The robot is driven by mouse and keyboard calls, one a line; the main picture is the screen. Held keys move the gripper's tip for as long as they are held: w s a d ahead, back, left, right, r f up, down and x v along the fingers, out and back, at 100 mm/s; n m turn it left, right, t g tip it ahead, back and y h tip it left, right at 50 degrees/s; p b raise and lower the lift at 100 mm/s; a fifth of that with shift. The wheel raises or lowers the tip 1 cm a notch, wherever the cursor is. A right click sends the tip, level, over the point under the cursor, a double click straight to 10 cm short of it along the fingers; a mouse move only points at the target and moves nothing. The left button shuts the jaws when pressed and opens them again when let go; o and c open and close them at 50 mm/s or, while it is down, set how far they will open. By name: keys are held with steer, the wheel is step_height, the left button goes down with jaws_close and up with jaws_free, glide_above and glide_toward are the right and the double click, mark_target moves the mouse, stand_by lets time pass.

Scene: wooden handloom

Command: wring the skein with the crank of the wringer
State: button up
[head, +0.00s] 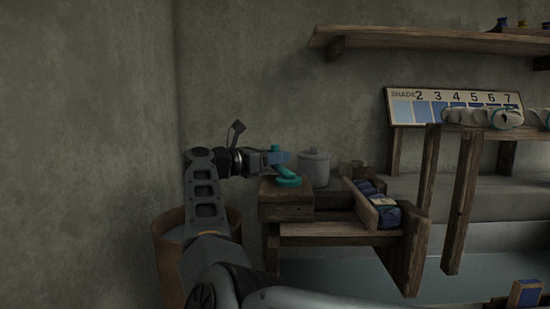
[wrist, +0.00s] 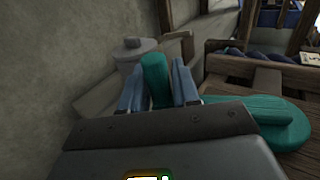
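The teal crank (head: 286,180) sits on a wooden block (head: 285,207) beside the wall. In the wrist view its flat rounded arm (wrist: 270,115) lies over the wood and its upright handle (wrist: 156,78) stands between my two blue finger pads. My gripper (head: 281,158) reaches in from the left, with a pad against each side of the handle, and looks shut on it. The rest of the wringer is not clear to me. Pale rolled skeins (head: 475,117) lie along a wooden rail at the right. I cannot make out a skein at the crank.
A grey lidded pot (head: 314,168) stands just behind the crank and also shows in the wrist view (wrist: 130,52). A wooden tray (head: 361,205) with blue bundles (head: 385,213) is to the right. A brown bucket (head: 168,245) stands at the left, behind my arm. A shelf (head: 430,38) hangs above.

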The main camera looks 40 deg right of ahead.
steer(key=shift+o, duration=1.3)
steer(key=shift+a, duration=0.1)
steer(key=w+a+p, duration=0.1)
steer(key=a, duration=0.6)
steer(key=shift+a, duration=0.2)
steer(key=shift+o, duration=0.2)
steer(key=shift+w, duration=0.1)
stand_by(1.5)
